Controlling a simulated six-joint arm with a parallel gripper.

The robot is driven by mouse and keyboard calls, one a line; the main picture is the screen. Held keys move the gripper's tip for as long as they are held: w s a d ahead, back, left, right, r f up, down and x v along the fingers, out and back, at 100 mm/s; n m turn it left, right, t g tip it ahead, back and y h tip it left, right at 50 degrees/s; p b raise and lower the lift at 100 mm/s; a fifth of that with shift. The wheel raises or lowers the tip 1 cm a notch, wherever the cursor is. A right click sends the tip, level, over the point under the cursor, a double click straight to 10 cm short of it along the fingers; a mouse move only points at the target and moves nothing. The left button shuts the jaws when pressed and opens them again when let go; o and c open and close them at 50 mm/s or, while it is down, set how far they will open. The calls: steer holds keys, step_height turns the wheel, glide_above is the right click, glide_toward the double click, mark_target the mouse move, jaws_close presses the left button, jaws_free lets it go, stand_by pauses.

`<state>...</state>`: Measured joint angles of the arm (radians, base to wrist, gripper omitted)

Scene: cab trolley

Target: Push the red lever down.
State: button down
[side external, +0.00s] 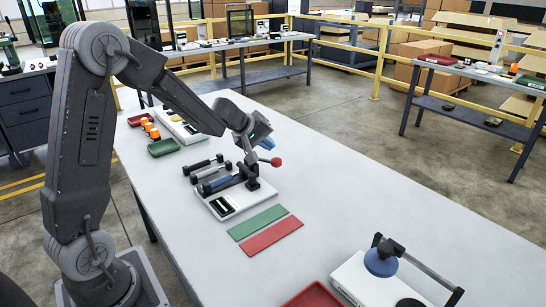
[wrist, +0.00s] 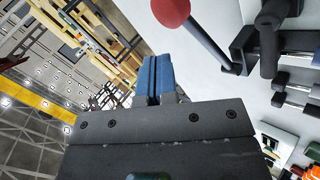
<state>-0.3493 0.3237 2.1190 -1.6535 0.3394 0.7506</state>
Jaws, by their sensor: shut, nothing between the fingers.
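The red lever's ball knob (side external: 276,161) sits at the end of a dark rod on the right side of a white lever unit (side external: 240,203). In the wrist view the red knob (wrist: 170,12) shows at the top, with its rod running down-right to a dark mount. My gripper (side external: 268,144) is up and slightly left of the knob in the side view. Its blue fingers (wrist: 155,75) are shut with nothing between them. In the wrist view a gap shows between fingertips and knob; the exact distance is hard to tell.
Other levers with dark and blue grips (side external: 217,183) lie left of the red one. Green (side external: 257,222) and red (side external: 272,237) strips lie in front. A white device with a blue dome (side external: 381,260) and a red tray (side external: 313,297) are nearer. The table's right side is clear.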

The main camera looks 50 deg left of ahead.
steer(key=shift+r, duration=0.15)
steer(key=shift+a+r, duration=0.3)
steer(key=shift+r, duration=0.45)
steer(key=shift+a+r, duration=0.3)
steer(key=shift+r, duration=0.5)
steer(key=shift+a+r, duration=0.3)
steer(key=shift+r, duration=0.45)
steer(key=s+d+r+m+g+h, duration=0.1)
steer(key=s+d+r+m, duration=0.2)
steer(key=s+d, duration=0.3)
steer(key=s+d+r+m+g+h, duration=0.1)
steer(key=s+d+r+m, duration=0.3)
steer(key=d, duration=0.5)
steer(key=s+d+f+m+y, duration=0.1)
steer(key=s+d+m, duration=0.1)
steer(key=s, duration=0.7)
steer(key=s+d+f+m+g+y, duration=0.1)
steer(key=s+m, duration=0.3)
steer(key=s, duration=0.5)
steer(key=shift+s+d+f+y, duration=0.3)
steer(key=shift+d+y, duration=0.15)
steer(key=shift+y, duration=0.15)
steer(key=shift+r, duration=0.1)
